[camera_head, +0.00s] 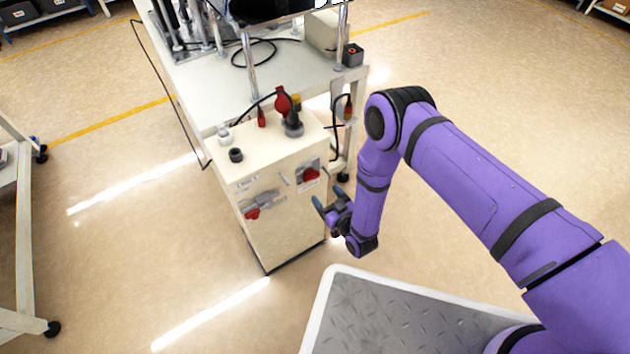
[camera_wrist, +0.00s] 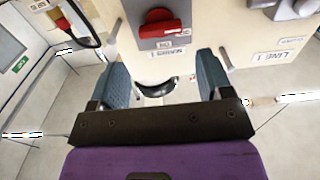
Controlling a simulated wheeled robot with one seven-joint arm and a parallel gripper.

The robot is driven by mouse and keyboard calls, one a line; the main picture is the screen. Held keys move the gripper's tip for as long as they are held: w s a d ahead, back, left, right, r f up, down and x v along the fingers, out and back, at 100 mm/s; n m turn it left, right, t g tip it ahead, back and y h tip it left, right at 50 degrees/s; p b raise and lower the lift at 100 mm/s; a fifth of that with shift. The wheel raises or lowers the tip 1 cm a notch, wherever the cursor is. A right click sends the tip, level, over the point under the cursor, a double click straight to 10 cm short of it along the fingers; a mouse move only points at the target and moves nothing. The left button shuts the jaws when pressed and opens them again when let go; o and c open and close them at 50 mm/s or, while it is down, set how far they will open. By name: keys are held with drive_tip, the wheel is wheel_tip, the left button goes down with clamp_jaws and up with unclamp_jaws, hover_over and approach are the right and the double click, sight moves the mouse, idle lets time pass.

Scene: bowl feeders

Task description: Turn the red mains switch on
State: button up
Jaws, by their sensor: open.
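The red mains switch (camera_head: 310,174) is a rotary knob on a dark plate, at the upper right of the cream cabinet's front. In the wrist view the red knob (camera_wrist: 160,22) lies roughly crosswise on its plate, just above a label that reads upside down as MAINS. My gripper (camera_head: 328,199) is open and empty, in front of the cabinet and a little below and right of the switch. In the wrist view its two blue fingers (camera_wrist: 162,72) stand wide apart, with the knob beyond their tips. The fingers appear clear of the switch.
A second switch with a red part (camera_head: 252,213) and grey housing sits lower left on the cabinet (camera_head: 285,235). A red-and-black fitting with a cable (camera_head: 283,102) stands on the cabinet top. A machine table (camera_head: 225,85) adjoins behind. Floor left of the cabinet is clear.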

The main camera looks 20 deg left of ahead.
sight(313, 179)
drive_tip(key=x, duration=0.7)
drive_tip(key=shift+w+a, duration=0.1)
drive_tip(key=shift+w, duration=0.05)
drive_tip(key=c, duration=0.6)
